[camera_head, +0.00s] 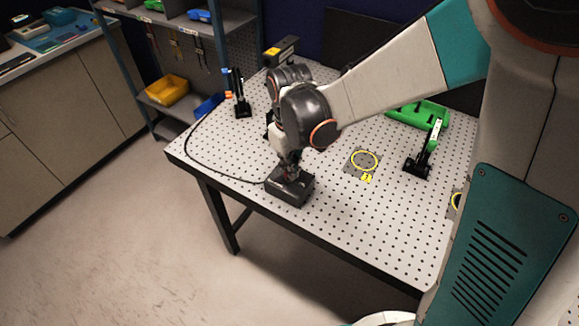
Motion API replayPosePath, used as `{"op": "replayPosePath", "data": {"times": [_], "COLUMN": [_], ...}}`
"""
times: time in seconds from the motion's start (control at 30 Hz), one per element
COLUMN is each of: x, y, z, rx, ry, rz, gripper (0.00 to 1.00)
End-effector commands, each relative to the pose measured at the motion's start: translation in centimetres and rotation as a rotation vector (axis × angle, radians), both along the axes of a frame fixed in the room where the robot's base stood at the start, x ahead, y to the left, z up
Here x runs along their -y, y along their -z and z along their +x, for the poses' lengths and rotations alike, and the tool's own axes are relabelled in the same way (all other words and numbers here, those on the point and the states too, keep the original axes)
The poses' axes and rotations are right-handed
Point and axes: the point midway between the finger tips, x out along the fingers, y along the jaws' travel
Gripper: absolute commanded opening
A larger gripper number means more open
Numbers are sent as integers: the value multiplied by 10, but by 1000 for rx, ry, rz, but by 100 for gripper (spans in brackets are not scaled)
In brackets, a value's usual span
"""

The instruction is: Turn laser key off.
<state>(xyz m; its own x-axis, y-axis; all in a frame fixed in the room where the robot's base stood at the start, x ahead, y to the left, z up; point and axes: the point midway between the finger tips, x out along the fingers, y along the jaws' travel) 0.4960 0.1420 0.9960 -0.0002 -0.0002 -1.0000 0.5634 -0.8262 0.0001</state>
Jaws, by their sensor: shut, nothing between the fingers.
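A dark grey box (290,187) sits on the perforated table near its front left edge, with a black cable running from it. It looks like the laser's key box; the key itself is hidden under my gripper or too small to see. My gripper (289,172) points down at the top of the box, fingers shut with nothing visible between them. The fingertips are at or just above the box top; I cannot tell whether they touch the key.
The perforated table (330,215) carries a black stand (238,98) at left, another black stand (424,155) at right, a green tray (420,113) and a yellow ring marking (365,161). A shelf with a yellow bin (167,91) stands behind left. The table's front middle is clear.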

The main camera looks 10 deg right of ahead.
Motion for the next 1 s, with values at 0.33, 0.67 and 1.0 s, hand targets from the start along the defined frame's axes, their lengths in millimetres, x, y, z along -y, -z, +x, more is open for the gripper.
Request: {"op": "replayPosePath", "data": {"times": [0.33, 0.67, 1.0], "x": [0, 0, 0], "y": [0, 0, 0], "z": [1, 1, 1], "rx": [1, 1, 1], "ry": [-228, -317, -326], "rz": [0, 0, 0], "gripper": [0, 0, 0]}}
